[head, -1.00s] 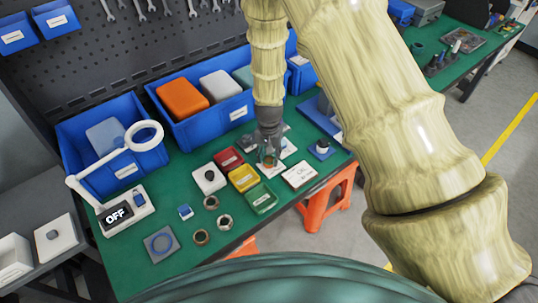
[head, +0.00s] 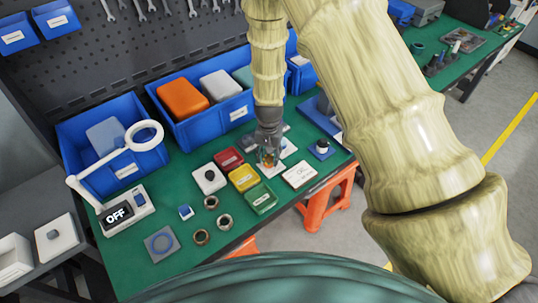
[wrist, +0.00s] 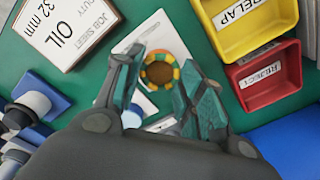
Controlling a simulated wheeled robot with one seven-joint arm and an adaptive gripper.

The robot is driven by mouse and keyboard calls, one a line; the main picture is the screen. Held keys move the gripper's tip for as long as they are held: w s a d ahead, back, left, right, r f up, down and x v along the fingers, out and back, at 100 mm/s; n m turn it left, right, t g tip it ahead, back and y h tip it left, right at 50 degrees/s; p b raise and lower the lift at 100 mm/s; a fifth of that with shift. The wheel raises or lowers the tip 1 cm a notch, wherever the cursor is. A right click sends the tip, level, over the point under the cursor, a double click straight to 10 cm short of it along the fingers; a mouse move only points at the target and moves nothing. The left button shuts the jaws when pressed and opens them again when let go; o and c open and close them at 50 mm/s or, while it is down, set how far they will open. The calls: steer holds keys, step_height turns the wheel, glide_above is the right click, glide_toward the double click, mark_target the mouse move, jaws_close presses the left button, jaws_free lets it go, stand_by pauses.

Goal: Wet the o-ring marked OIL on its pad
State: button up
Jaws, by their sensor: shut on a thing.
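My gripper (wrist: 157,85) is shut on a small round piece (wrist: 159,70) with a brown middle and a yellow-and-green banded rim. The piece sits between the fingertips over a white labelled plate (wrist: 118,50). In the head view my gripper (head: 268,160) is low over that plate, and the piece shows as a small orange patch. I cannot tell whether the piece touches the plate. The job sheet (head: 299,174) beside it reads OIL, 32 mm in the wrist view (wrist: 72,22). A grey square pad (head: 148,241) with a blue ring mark lies at front left. No OIL mark is readable on any ring.
A white button box (head: 209,180) and a lamp base showing OFF (head: 117,215) stand further left. Blue bins line the back.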

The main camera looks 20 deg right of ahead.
steer(key=shift+r+p, duration=1.65)
steer(key=shift+r, duration=0.85)
steer(key=shift+f+b, duration=0.1)
steer(key=shift+b, duration=0.2)
